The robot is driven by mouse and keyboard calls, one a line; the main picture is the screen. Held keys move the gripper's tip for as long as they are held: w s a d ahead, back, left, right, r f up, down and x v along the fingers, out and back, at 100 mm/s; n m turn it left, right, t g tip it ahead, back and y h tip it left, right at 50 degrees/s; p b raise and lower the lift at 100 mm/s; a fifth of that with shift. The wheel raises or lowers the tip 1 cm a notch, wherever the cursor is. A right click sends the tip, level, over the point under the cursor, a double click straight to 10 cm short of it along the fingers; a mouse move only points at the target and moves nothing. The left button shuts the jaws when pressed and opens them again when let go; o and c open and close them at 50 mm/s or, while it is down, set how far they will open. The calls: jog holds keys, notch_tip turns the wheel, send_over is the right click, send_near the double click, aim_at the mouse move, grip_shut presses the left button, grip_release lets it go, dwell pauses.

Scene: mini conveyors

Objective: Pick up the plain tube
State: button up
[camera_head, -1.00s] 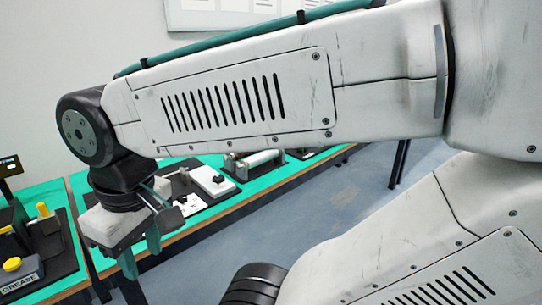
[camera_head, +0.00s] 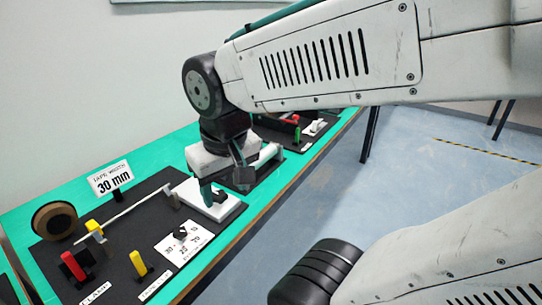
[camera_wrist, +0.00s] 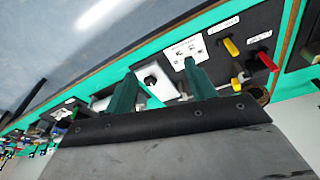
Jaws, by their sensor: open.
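My gripper (camera_head: 243,172) hangs over the green bench, in front of the white block with a black knob. Its two green fingers also show in the wrist view (camera_wrist: 160,84), spread apart with nothing held between them. In the wrist view a pale, long shape (camera_wrist: 101,103) lies beside the left finger, partly hidden, and may be the tube.
A black station board (camera_head: 125,235) holds a tape roll (camera_head: 54,221), a sign reading 30 mm (camera_head: 111,178), red (camera_head: 73,266) and yellow (camera_head: 138,263) levers and a white dial card (camera_head: 183,243). Another station with red and green parts (camera_head: 297,130) stands farther back. Open floor (camera_head: 330,190) lies right of the bench.

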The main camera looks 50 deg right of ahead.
jog(key=w+d+f+m+t+h, duration=0.25)
jog(key=w+d+m, duration=0.25)
jog(key=w+d, duration=0.35)
jog(key=m+t+h, duration=0.1)
jog(key=m+t, duration=0.5)
jog(key=m, duration=0.6)
send_near(264, 157)
jog(key=x, duration=0.4)
jog(key=shift+w, duration=0.3)
jog(key=shift+w+d+f, duration=0.15)
jog(key=shift+d+f, duration=0.05)
jog(key=shift+f, duration=0.1)
jog(key=x, duration=0.7)
jog(key=shift+w+f, duration=0.1)
jog(key=shift+f, duration=0.05)
jog(key=c, duration=1)
